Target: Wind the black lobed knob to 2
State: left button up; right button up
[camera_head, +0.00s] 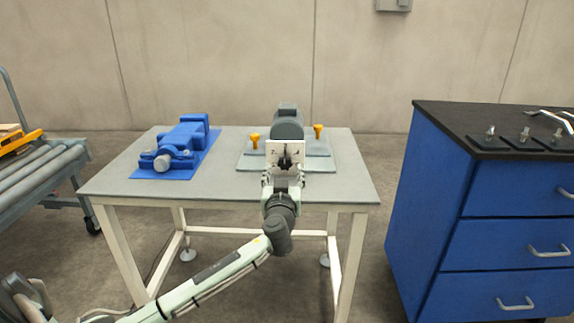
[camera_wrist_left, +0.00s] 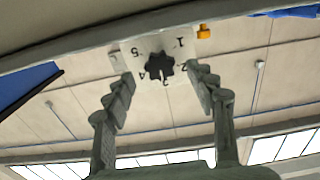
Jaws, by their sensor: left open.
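The black lobed knob (camera_head: 287,160) sits on a white number plate (camera_head: 273,147) at the front of a dark grey machine on the table. In the left wrist view the knob (camera_wrist_left: 159,67) is at the middle of the plate (camera_wrist_left: 138,46), which appears upside down. The 1, 5 and 4 can be read around it; a mark below the knob looks like a 3. The knob's exact setting is too small to tell. My left gripper (camera_head: 284,174) is open in front of the plate, its fingers on either side of the knob and apart from it. My right gripper is out of view.
Two orange knobs (camera_head: 318,130) stand on the machine's base plate (camera_head: 318,163). A blue machine (camera_head: 183,143) lies at the table's left. A blue drawer cabinet (camera_head: 450,190) stands right, a roller conveyor (camera_head: 40,170) left. The table's front right (camera_head: 345,185) is clear.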

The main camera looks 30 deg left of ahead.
aim_at(285, 166)
pick_arm(q)
jog(key=x, duration=0.2)
jog(key=shift+w+a, duration=0.15)
jog(key=shift+w, duration=0.1)
jog(key=shift+w+a+f, duration=0.1)
jog(key=shift+w+a, duration=0.15)
jog(key=shift+w, duration=0.15)
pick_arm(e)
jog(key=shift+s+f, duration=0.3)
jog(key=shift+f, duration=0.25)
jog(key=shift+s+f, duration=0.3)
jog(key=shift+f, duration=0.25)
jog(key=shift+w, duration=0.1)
pick_arm(q)
jog(key=c, duration=1.2)
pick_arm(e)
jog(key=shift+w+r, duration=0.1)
